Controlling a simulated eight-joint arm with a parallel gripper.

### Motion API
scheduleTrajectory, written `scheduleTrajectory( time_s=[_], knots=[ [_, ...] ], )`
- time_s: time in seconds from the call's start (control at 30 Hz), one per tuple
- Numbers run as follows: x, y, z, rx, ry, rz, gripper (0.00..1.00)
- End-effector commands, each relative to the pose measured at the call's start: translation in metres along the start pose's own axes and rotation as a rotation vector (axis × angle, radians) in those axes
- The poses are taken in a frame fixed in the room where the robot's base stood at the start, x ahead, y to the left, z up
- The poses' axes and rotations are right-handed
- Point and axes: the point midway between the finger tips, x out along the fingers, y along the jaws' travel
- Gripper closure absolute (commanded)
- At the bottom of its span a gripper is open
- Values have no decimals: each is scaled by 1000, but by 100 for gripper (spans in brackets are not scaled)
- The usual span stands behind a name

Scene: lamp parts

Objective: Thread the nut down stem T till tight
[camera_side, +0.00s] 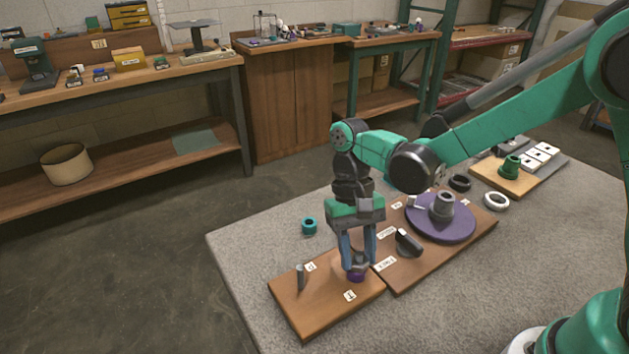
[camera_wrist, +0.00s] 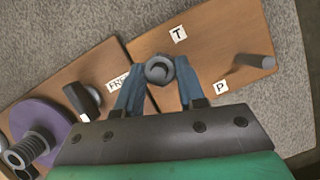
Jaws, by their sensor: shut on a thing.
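My gripper (camera_side: 357,268) is low over the near-left wooden board (camera_side: 320,311), fingers pointing down. Its blue fingers are shut on a grey round piece, which looks like the nut (camera_wrist: 159,70); its round opening faces the wrist camera. The tag T (camera_wrist: 177,34) lies beside this spot, so stem T appears to be under the nut, mostly hidden. I cannot tell how far down the nut sits. A bare grey stem (camera_side: 300,277) stands near the tag P (camera_wrist: 220,87) and shows in the wrist view (camera_wrist: 255,62).
A second board (camera_side: 455,241) carries a purple disc (camera_side: 466,228) with a grey threaded post and a dark knob-like part (camera_side: 408,243). A teal ring (camera_side: 309,226) and a white ring (camera_side: 497,201) lie on the grey table. The table's left front is clear.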

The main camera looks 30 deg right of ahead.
Motion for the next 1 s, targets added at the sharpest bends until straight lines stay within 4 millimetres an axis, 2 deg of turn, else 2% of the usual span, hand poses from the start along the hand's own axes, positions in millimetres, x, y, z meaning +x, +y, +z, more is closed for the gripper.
scheduleTrajectory(
  time_s=[0.07, 0.3, 0.37, 0.77, 1.0],
  knots=[
    [0, 0, 0, 52, -1, -27, 100],
    [1, 3, 1, 447, -2, -192, 100],
    [1, 3, 1, 507, -2, -217, 100],
    [2, 3, 2, 593, -2, -251, 100],
    [3, 4, 4, 982, -3, -416, 100]
  ],
)
